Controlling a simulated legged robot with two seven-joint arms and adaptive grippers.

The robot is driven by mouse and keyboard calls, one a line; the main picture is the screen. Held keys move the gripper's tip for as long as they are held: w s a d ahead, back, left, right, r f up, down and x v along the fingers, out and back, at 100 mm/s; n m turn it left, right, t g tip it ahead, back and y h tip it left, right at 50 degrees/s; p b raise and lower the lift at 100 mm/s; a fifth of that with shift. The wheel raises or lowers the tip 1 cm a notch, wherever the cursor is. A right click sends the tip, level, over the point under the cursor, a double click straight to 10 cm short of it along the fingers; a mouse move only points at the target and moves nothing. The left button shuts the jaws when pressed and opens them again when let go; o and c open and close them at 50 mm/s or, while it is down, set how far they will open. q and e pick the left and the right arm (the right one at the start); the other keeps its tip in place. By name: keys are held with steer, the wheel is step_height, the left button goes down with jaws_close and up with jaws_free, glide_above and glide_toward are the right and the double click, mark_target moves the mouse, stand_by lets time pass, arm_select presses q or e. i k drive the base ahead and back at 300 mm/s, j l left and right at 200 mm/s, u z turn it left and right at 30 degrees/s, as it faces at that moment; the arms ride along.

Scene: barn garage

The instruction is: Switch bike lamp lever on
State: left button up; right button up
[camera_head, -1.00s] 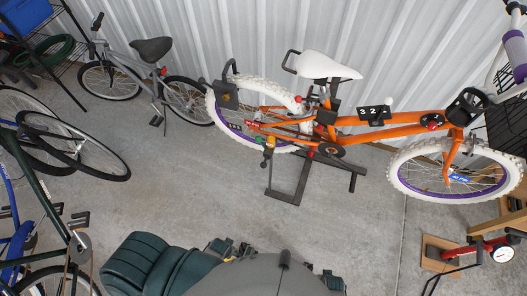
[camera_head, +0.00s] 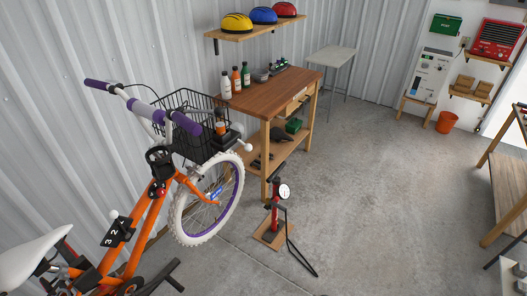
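The orange bike (camera_head: 141,232) stands at the left in the head view. It has purple handlebar grips, a white front tyre and a wire basket (camera_head: 185,112). A black rounded fitting (camera_head: 159,158) sits at the head of the frame, with a small red part (camera_head: 156,188) below it. A dark boxy unit (camera_head: 222,138) with an orange part is at the basket's front. I cannot tell which of these is the lamp, and no lever is clear at this size. A black plate marked 3 2 1 (camera_head: 118,231) is on the frame tube. Neither gripper shows.
A wooden workbench (camera_head: 270,88) with bottles stands beyond the front wheel. A red floor pump (camera_head: 275,205) stands on a wooden base right of the wheel. Helmets sit on a wall shelf (camera_head: 257,30). The concrete floor at the centre right is clear. Another wooden bench (camera_head: 508,190) is at the right edge.

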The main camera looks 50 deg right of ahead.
mark_target(248, 147)
steer(key=z, duration=1.6)
